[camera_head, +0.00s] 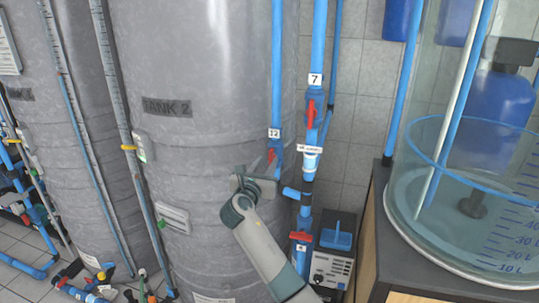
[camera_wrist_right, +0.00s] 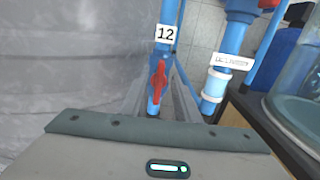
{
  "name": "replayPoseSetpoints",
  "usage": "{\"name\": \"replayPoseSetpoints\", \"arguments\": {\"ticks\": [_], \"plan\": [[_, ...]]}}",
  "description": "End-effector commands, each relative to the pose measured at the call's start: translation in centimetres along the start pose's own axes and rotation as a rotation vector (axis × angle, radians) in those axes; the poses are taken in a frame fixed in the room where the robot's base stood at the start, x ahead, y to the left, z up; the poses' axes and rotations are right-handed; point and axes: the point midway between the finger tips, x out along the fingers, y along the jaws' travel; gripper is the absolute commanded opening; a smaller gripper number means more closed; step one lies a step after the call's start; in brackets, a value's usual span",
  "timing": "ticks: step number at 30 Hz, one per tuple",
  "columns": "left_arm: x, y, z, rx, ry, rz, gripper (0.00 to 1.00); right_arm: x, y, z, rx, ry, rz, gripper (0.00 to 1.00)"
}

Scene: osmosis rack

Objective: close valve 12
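Valve 12 has a red handle (camera_head: 271,156) on a thin blue vertical pipe, below a white label "12" (camera_head: 274,133). In the wrist view the red handle (camera_wrist_right: 158,82) stands nearly upright along the pipe, slightly tilted, under the label (camera_wrist_right: 165,34). My right gripper (camera_head: 258,180) is just below and in front of the handle in the head view. In the wrist view its grey fingers look spread, one on each side of the handle and pipe. I see no clear contact with the handle. The left gripper is not in view.
The grey tank 2 (camera_head: 190,70) stands close at the left. Valve 7 with a red handle (camera_head: 311,113) is on the thicker pipe to the right. Another red valve handle (camera_head: 301,237) sits lower. A clear tank (camera_head: 470,160) stands on a dark-topped bench (camera_head: 385,240) at right.

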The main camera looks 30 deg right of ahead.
Motion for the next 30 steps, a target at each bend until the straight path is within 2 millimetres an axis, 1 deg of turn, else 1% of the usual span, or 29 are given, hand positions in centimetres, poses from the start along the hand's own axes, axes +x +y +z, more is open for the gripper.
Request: {"name": "replayPoseSetpoints", "arguments": {"ticks": [1, 3, 9, 13, 20, 21, 23, 24, 30], "plan": [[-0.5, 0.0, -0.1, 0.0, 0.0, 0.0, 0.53, 0.9, -0.1, 0.3, -0.002, 0.0, -0.002, 0.29], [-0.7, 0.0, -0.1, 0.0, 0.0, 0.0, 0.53, 1.8, -0.1, 0.2, -0.001, 0.0, -0.002, 0.29], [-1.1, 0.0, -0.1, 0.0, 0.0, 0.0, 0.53, 3.4, 0.0, 0.1, 0.0, 0.0, 0.0, 0.29], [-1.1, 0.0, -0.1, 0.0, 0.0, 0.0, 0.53, 3.7, 0.0, 0.0, 0.001, 0.0, 0.0, 0.29], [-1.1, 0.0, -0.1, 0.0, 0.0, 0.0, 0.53, 3.7, 0.0, 0.0, 0.001, 0.0, 0.0, 0.29], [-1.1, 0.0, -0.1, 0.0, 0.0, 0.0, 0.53, 3.7, 0.0, 0.0, 0.001, 0.0, 0.0, 0.24], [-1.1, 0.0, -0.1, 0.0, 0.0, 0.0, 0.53, 3.7, 0.0, 0.0, 0.0, 0.0, 0.0, 0.1], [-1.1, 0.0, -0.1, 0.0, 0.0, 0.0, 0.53, 3.7, 0.0, 0.0, 0.0, 0.0, 0.0, 0.0], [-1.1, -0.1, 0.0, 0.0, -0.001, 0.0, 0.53, 3.7, 0.0, 0.0, 0.001, 0.001, 0.0, 0.0]]}}
